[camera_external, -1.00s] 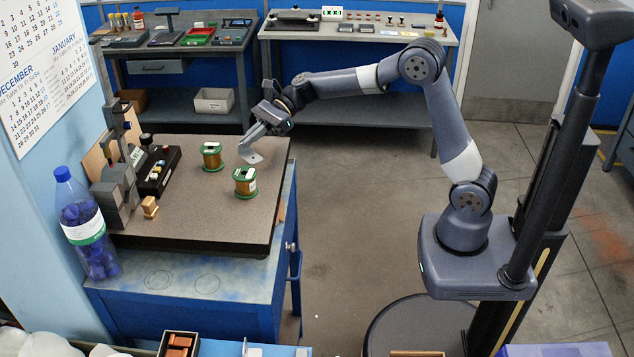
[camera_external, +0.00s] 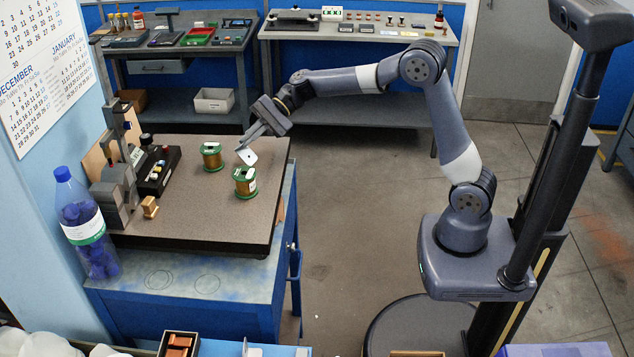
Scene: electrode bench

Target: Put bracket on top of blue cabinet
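The bracket (camera_external: 248,157), a small pale piece with a dark hole, is at the fingertips of my gripper (camera_external: 248,146). It is tilted and appears to be just above the far right part of the brown board. My gripper reaches down from the right and looks shut on the bracket; the fingers hide part of it. The blue cabinet (camera_external: 190,320) stands at the lower left, under the board. Its worn blue-grey top (camera_external: 180,268) shows in front of the board, with two faint drawn circles on it.
Two green-and-copper spools (camera_external: 212,157) (camera_external: 245,184) stand on the brown board (camera_external: 195,220) close to the bracket. A grey fixture, a black box (camera_external: 158,172) and a blue bottle (camera_external: 86,225) are at the left. The cabinet's front top strip is clear right of the bottle.

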